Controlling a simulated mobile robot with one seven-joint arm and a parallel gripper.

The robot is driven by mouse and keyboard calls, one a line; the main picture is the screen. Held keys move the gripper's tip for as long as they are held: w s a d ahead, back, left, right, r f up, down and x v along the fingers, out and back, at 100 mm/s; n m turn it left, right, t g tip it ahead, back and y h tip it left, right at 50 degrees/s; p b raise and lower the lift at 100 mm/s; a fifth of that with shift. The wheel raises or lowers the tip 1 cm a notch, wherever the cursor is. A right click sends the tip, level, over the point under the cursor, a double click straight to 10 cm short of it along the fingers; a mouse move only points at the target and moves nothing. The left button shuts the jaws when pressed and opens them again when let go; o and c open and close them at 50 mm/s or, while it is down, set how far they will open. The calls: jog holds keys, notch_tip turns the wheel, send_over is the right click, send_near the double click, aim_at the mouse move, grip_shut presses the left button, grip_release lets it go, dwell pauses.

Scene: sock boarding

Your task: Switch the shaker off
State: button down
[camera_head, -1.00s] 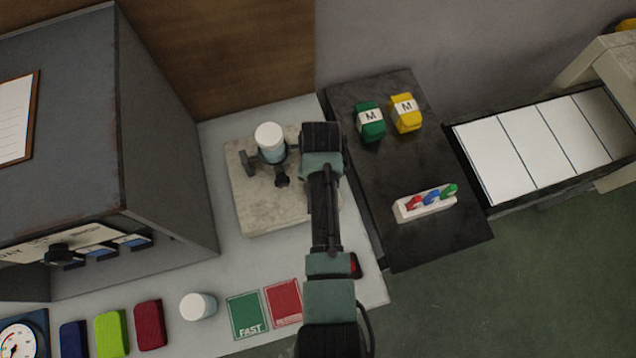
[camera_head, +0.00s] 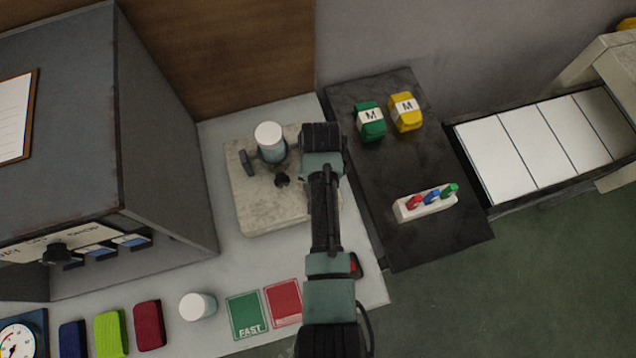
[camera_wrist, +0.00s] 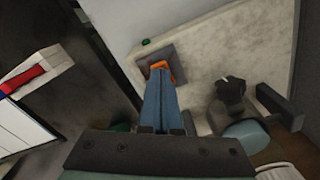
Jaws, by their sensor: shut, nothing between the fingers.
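The shaker (camera_head: 265,215) is a pale, worn slab on the bench, carrying a white-capped jar (camera_head: 269,142) in a dark clamp. In the wrist view, the shaker (camera_wrist: 215,50) has a dark grey switch housing (camera_wrist: 182,59) with an orange rocker (camera_wrist: 166,67) and a small green lamp (camera_wrist: 146,42). Whether the lamp is lit I cannot tell. My gripper (camera_wrist: 160,76) is shut and empty, its blue fingertips right at the rocker, seemingly touching it. The fingertips partly cover the rocker, so its position is unclear. In the head view my wrist hides the switch and fingers.
A dark side table (camera_head: 440,240) holds green (camera_head: 370,122) and yellow (camera_head: 406,112) packs marked M and a white block with coloured pegs (camera_head: 425,203). A grey cabinet (camera_head: 165,170) stands left. A second white-capped jar (camera_head: 197,306) and coloured cards lie in front.

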jog(key=shift+f+b, duration=0.55)
jog(key=shift+f, duration=0.2)
jog(key=shift+r, duration=0.2)
notch_tip(320, 180, up, 7)
jog(key=p, duration=0.7)
jog(key=shift+f, duration=0.2)
dwell(0.5)
